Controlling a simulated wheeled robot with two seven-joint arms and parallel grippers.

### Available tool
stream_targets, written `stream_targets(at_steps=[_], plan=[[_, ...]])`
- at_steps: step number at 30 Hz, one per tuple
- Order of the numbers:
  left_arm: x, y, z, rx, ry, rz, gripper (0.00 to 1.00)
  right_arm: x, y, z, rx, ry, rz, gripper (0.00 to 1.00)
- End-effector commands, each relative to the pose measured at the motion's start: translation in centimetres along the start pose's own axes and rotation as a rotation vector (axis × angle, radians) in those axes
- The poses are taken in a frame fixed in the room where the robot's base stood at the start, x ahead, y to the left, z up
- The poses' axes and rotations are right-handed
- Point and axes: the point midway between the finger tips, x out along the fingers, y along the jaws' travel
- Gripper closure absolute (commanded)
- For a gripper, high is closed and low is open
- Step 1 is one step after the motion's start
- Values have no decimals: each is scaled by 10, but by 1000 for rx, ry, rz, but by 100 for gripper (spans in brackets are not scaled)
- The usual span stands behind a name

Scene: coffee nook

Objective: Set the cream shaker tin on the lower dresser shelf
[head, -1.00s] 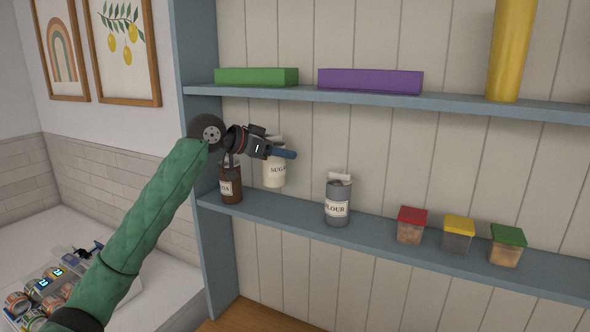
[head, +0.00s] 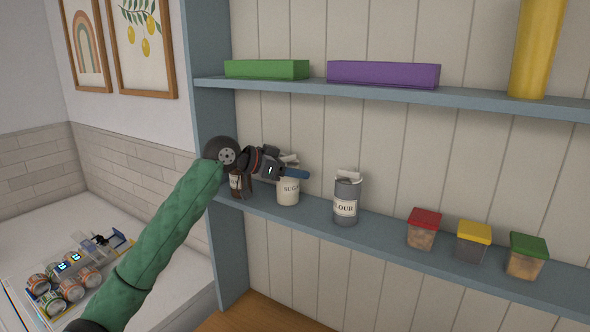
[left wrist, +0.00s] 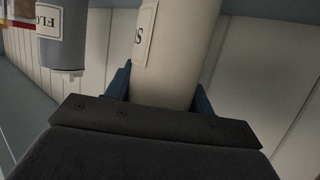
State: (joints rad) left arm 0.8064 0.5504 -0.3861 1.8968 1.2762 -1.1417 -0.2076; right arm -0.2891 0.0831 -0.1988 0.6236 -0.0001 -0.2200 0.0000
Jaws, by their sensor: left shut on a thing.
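The cream shaker tin (head: 288,193), with a label reading "SUGA…", stands upright at the lower dresser shelf (head: 460,270), between the brown tin and the grey flour tin. Its base appears level with the shelf surface; I cannot tell whether it touches. My left gripper (head: 291,173) is shut on its upper part, and its blue finger crosses in front of the tin. In the left wrist view the cream tin (left wrist: 172,55) sits between both blue fingers (left wrist: 160,88). My right gripper is in neither view.
The brown tin (head: 236,185) is at the left, partly behind my left gripper. The grey flour tin (head: 345,205) stands to the right. Red-, yellow- and green-lidded jars (head: 423,230) are farther right. The upper shelf (head: 470,99) holds green and purple boxes and a yellow cylinder.

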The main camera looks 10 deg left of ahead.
Motion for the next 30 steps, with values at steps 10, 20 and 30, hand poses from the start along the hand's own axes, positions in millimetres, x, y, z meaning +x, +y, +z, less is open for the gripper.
stream_targets(at_steps=[10,20,30], plan=[[1,0,3,0,0,-1,25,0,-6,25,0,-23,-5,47],[-1,0,-2,1,0,-1,25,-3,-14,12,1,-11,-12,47],[-53,-1,5,4,0,-5,25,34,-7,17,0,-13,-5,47]])
